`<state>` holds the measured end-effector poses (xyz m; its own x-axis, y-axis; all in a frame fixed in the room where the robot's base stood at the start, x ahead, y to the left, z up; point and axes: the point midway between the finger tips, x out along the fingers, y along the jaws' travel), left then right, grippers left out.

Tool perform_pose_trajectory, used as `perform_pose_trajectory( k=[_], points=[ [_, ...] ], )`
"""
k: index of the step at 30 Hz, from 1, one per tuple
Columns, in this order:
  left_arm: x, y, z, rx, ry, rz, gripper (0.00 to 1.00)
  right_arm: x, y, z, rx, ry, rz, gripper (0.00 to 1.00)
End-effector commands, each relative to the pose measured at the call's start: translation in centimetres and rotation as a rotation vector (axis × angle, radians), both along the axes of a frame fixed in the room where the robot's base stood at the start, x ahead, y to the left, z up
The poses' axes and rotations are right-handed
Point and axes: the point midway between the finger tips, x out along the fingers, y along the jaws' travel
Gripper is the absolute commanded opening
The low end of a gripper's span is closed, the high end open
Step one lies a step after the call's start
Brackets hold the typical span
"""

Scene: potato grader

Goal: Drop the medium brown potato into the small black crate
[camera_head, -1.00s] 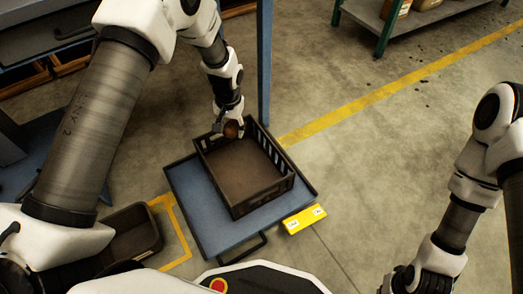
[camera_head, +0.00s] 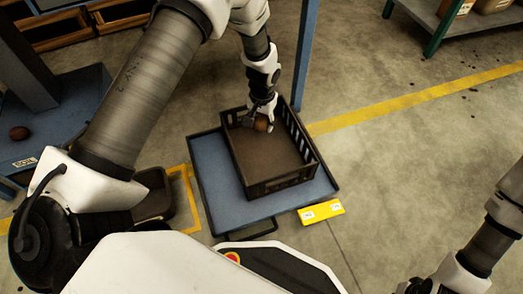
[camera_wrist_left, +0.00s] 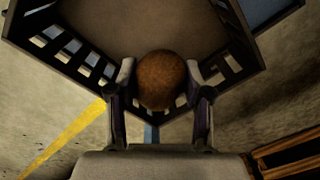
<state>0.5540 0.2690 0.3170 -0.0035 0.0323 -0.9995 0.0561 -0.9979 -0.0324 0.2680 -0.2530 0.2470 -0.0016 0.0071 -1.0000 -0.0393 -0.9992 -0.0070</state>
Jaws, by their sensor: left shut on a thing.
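My left gripper (camera_head: 261,115) is shut on a brown potato (camera_head: 261,123) at the far end of the black crate (camera_head: 278,186). In the left wrist view the potato (camera_wrist_left: 161,79) sits between the two fingers (camera_wrist_left: 161,98), with the crate's floor and slatted walls (camera_wrist_left: 225,52) beyond it. The crate is open-topped and its visible floor is bare. I cannot tell exactly how high the potato is above that floor. My right gripper (camera_head: 412,287) is at the bottom edge, partly cut off, away from the crate.
The crate stands on a blue cart (camera_head: 213,188) with a yellow label (camera_head: 321,212) at its front. A dark bin (camera_head: 156,196) is left of the cart. Another brown potato (camera_head: 19,133) lies on a blue surface at the left. A blue post (camera_head: 304,55) rises behind the crate.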

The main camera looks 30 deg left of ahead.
Motion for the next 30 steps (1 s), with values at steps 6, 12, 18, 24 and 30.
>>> perform_pose_trajectory(
  k=[6,12,18,24,30],
  points=[
    [0.0,0.0,0.0,0.000,-0.001,0.000,0.13,0.0,0.0,-0.1,0.000,-0.001,0.000,0.00],
    [0.0,0.0,0.0,0.000,-0.001,0.000,0.79,0.0,0.0,-0.1,0.000,-0.001,0.000,0.00],
    [0.0,0.0,-0.1,0.000,0.000,0.000,0.79,0.0,0.0,-0.1,0.000,-0.001,0.000,0.00],
    [0.1,-0.1,1.7,0.000,-0.003,0.000,0.79,0.0,0.0,-0.1,0.000,0.000,0.000,0.00],
    [0.2,-0.2,6.7,0.000,-0.005,0.000,0.79,0.0,0.0,-0.1,0.000,-0.001,0.000,0.00]
  ],
)
